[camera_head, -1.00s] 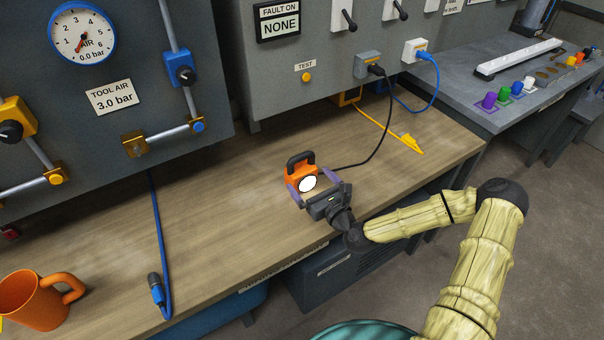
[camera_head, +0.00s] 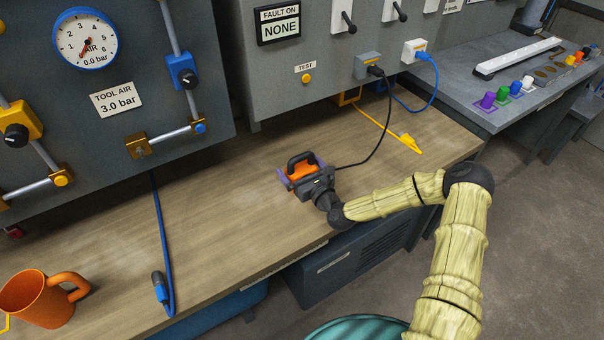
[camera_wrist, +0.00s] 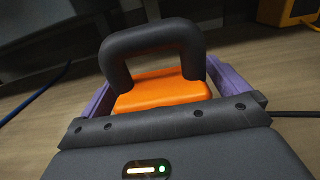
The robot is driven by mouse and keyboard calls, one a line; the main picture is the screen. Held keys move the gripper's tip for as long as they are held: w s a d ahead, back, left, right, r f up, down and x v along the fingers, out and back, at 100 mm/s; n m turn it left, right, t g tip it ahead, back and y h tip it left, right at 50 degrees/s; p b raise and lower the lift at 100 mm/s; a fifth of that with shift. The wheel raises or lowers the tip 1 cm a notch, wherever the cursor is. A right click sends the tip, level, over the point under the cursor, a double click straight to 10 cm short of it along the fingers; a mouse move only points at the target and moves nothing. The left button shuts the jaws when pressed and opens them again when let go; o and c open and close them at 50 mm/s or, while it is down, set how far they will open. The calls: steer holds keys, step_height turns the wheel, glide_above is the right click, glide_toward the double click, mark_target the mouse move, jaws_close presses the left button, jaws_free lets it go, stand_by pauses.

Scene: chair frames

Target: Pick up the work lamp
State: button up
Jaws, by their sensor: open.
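The work lamp (camera_head: 303,174) stands on the wooden bench, with an orange body and a dark arched handle on top. Its black cord runs to a plug on the grey panel. My gripper (camera_head: 299,181) is at the lamp, with its purple fingers on either side of the orange body. In the wrist view the lamp's orange top (camera_wrist: 162,90) and dark handle (camera_wrist: 150,48) lie between the two purple fingers. The jaws are open. The lamp's front face is hidden behind my gripper, and whether the fingers touch the body cannot be told.
An orange mug (camera_head: 38,298) stands at the bench's left front. A blue hose (camera_head: 160,235) hangs over the bench left of the lamp. A yellow cable (camera_head: 385,128) lies at the back right. The wooden bench (camera_head: 225,225) is clear between hose and lamp.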

steer(key=shift+w, duration=0.1)
stand_by(0.4)
steer(key=c, duration=1.1)
steer(key=shift+r, duration=0.15)
step_height(320, 180, up, 10)
steer(key=shift+f+b, duration=0.1)
steer(key=shift+b, duration=0.35)
